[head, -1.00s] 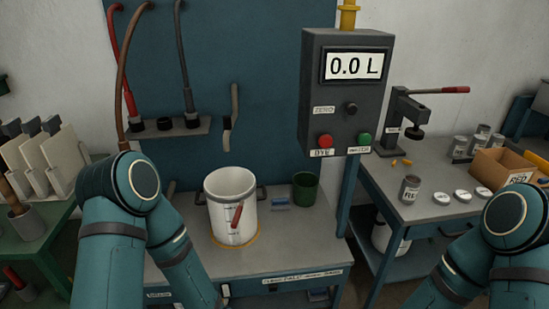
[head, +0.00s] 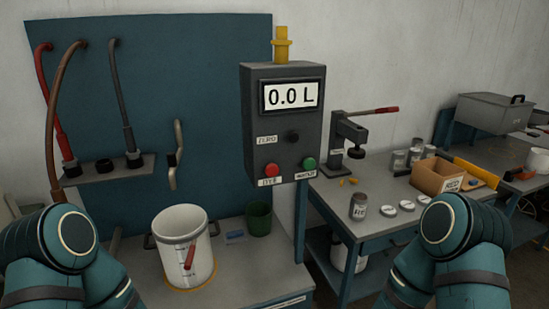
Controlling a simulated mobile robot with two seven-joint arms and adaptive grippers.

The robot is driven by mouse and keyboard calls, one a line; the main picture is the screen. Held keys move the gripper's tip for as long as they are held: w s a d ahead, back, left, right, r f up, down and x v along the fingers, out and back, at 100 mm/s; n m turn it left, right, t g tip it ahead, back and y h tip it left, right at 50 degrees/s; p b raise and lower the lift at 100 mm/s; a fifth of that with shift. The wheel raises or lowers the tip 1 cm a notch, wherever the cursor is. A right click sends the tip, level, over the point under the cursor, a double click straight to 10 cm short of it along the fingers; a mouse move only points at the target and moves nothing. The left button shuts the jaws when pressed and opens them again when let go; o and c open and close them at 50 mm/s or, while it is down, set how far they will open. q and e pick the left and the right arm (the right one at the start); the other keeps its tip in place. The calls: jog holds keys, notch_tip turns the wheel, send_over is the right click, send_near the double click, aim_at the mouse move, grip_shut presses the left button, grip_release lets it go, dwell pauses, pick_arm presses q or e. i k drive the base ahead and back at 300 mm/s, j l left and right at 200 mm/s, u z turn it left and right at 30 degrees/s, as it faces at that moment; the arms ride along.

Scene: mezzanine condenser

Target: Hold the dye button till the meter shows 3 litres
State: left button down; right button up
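The meter box (head: 283,120) hangs in the middle of the head view. Its display (head: 291,96) reads 0.0 L. The red dye button (head: 271,170) is at its lower left, above a label that seems to read DYE. A green button (head: 309,163) is at its lower right, and a black knob (head: 292,137) sits beside the ZERO label. A white bucket (head: 183,244) with a red-handled tool at its front stands on the bench below. My two arms show at the lower left and lower right, but neither gripper is in view. Nothing of mine touches the buttons.
A rack (head: 103,169) on the blue panel holds red and grey hoses; a brown hose rises beside them. The right-hand bench (head: 340,210) carries a lever press (head: 350,135), cans, lids and a cardboard box (head: 437,176).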

aim_at(272, 169)
jog(key=u, duration=0.45)
jog(key=l+u, duration=0.45)
jog(key=k+l+u, duration=0.15)
jog(key=l+u, duration=0.3)
jog(key=k+l+u, duration=0.1)
jog(key=l, duration=0.35)
jog(key=k+l+u, duration=0.1)
jog(key=k+l, duration=0.25)
jog(key=k+l+u, duration=0.1)
jog(key=l, duration=0.4)
jog(key=k, duration=0.1)
